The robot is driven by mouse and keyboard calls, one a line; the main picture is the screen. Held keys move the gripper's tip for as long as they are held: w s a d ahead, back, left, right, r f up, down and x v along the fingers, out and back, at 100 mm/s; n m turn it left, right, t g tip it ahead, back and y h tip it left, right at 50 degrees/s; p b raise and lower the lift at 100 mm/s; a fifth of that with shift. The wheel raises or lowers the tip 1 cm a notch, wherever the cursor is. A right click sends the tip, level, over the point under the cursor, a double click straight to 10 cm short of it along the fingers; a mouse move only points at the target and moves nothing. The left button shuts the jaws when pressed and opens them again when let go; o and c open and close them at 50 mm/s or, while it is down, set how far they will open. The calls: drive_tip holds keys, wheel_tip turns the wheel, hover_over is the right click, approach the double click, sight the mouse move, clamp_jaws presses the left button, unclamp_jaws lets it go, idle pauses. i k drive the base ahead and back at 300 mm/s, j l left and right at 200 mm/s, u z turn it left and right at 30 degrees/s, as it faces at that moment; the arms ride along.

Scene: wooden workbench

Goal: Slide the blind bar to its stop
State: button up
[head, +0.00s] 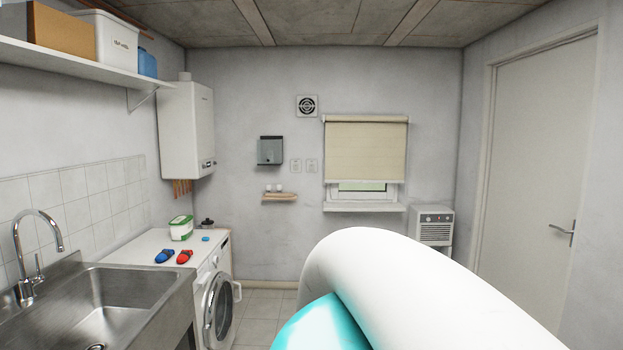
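A beige roller blind (366,148) hangs over the window on the far wall. Its bottom edge, where the blind bar (364,181) sits, is near the lower part of the window. A narrow strip of window glass (362,187) shows below it, above the white sill (364,207). The bar is small at this distance, and its details and stop cannot be made out. My own white and teal arm fills the lower middle of the head view, well in front of the blind. My gripper is not in view.
A sink (110,305) and a washing machine (215,300) line the left side. A white heater unit (433,225) stands right of the window. A small wooden shelf (280,197) is on the wall left of it. A closed door (530,180) is at right.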

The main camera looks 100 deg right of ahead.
sight(332, 174)
drive_tip(key=z, duration=3.45)
drive_tip(key=i+l, duration=0.1)
drive_tip(key=i, duration=1.8)
drive_tip(key=i+l, duration=0.1)
drive_tip(key=i, duration=1.85)
drive_tip(key=j+u, duration=0.05)
drive_tip(key=j, duration=0.05)
